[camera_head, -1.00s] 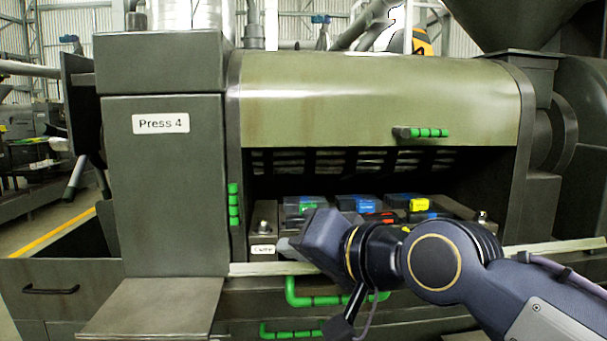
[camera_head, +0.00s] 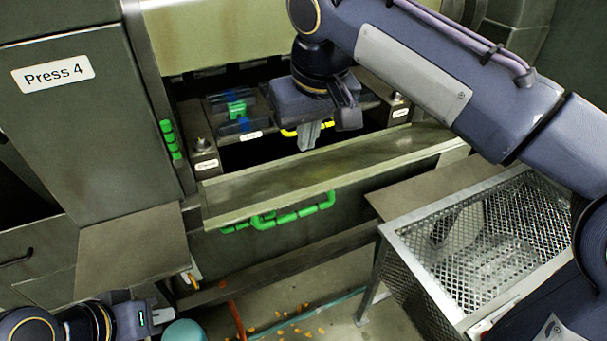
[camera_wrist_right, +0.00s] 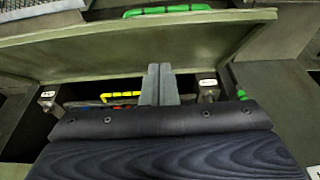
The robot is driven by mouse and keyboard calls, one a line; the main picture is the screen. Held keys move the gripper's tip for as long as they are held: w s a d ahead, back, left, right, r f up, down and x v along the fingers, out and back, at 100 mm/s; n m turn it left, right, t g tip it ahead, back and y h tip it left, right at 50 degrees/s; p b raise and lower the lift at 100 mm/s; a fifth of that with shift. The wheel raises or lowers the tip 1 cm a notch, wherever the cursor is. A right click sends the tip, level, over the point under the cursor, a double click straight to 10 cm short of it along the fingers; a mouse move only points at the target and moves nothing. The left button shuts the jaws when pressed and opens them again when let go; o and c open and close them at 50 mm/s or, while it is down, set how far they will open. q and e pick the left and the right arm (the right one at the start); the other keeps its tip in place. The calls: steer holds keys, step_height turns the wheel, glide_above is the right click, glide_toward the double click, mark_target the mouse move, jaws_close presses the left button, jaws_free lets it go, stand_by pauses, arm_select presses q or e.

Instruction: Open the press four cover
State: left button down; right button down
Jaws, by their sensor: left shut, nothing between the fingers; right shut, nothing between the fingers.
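Press four (camera_head: 85,110) carries a "Press 4" label at the left of the head view. Its upper olive cover (camera_head: 205,40) is cut off by the top edge, above a dark opening. A lower flap (camera_head: 330,172) with a green handle (camera_head: 295,212) slants across the front of the opening. My right gripper (camera_head: 308,146) is shut and empty, pointing down just behind the flap's upper edge. In the right wrist view its closed fingers (camera_wrist_right: 159,72) overlap the flap (camera_wrist_right: 120,50); contact cannot be told. My left gripper (camera_head: 164,316) is shut and empty at the lower left.
Inside the opening are a blue-and-green part (camera_head: 236,108) and a yellow handle (camera_head: 290,132). A green side handle (camera_head: 171,139) is on the left post. A metal mesh basket (camera_head: 500,235) stands at the right. Orange bits lie on the floor (camera_head: 290,285).

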glide_above(305, 193)
steer(key=x, duration=0.5)
steer(key=shift+s+d+f, duration=0.1)
steer(key=shift+s+f, duration=0.1)
steer(key=shift+f, duration=0.25)
steer(key=shift+s+d+f, duration=0.1)
steer(key=shift+s+f, duration=0.2)
steer(key=shift+f, duration=0.3)
steer(key=shift+s+d+f, duration=0.1)
steer(key=shift+s+f, duration=0.2)
steer(key=shift+f, duration=0.3)
steer(key=shift+s+d+f, duration=0.1)
steer(key=shift+s+f, duration=0.2)
steer(key=shift+f, duration=0.3)
steer(key=shift+b, duration=0.3)
